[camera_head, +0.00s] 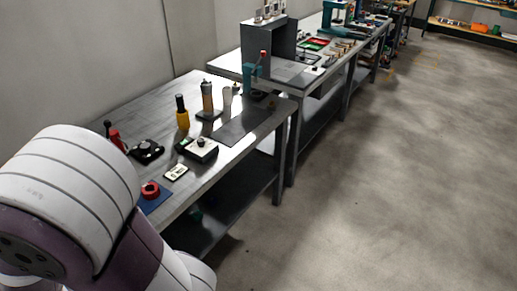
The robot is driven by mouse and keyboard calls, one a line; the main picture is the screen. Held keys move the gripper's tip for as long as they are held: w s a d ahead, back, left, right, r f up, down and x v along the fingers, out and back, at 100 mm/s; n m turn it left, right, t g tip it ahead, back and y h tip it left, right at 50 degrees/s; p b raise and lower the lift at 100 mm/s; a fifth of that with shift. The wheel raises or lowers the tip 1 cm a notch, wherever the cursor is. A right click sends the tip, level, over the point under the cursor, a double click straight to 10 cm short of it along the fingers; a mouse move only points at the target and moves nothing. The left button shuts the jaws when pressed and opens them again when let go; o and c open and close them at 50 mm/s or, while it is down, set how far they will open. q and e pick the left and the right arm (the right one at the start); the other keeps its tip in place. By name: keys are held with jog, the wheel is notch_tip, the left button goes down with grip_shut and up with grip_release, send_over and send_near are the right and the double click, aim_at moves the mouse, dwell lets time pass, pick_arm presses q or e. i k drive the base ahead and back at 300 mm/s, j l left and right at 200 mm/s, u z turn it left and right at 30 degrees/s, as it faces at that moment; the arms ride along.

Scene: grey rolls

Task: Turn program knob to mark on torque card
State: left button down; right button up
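A small pale card (176,172) with dark marks, seemingly the torque card, lies flat on the near workbench; its print is too small to read. Behind it sits a box with a light top (199,149), a green spot and a dark round part that looks like a knob. To its left stands a black device (147,151) with a round part on top. I cannot tell for sure which holds the program knob, nor where any knob points. My arm fills the lower left and hides the bench's near left part. Neither gripper is in view.
A red ring-shaped thing (150,190) lies on a blue mat (158,201). A yellow-and-black tool (182,113), a grey upright tool (207,101) and a dark mat (240,126) share the bench. More benches run to the back. The floor (390,190) at right is clear.

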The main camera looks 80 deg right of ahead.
aim_at(201, 142)
jog(key=z, duration=2.4)
